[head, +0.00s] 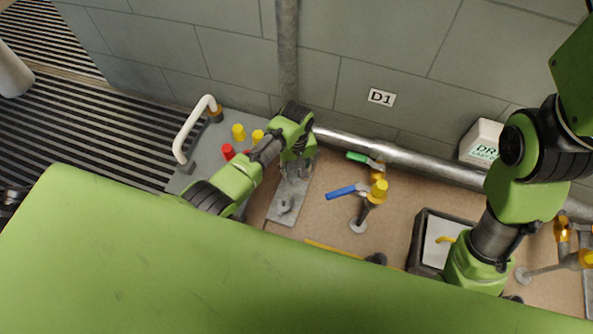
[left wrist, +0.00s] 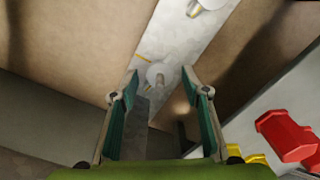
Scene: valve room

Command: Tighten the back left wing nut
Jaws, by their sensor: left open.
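My left gripper (head: 299,166) reaches down over a grey metal plate (head: 272,213) at the pipe's foot. In the left wrist view the gripper (left wrist: 160,82) is open, its two green-padded fingers apart. A pale wing nut (left wrist: 158,73) on the plate (left wrist: 173,38) shows between the fingertips; I cannot tell whether they touch it. A second nut (left wrist: 207,4) sits farther along the plate at the top edge. In the head view one nut (head: 286,205) shows on the plate's near part; the gripper hides the plate's back part. My right gripper is not in view.
Red knobs (left wrist: 285,134) and yellow knobs (left wrist: 234,151) on a grey box stand close right of the left gripper in the wrist view. A blue-handled valve (head: 345,191) and green-handled valve (head: 358,157) stand to the right. A vertical pipe (head: 287,50) runs up the wall behind.

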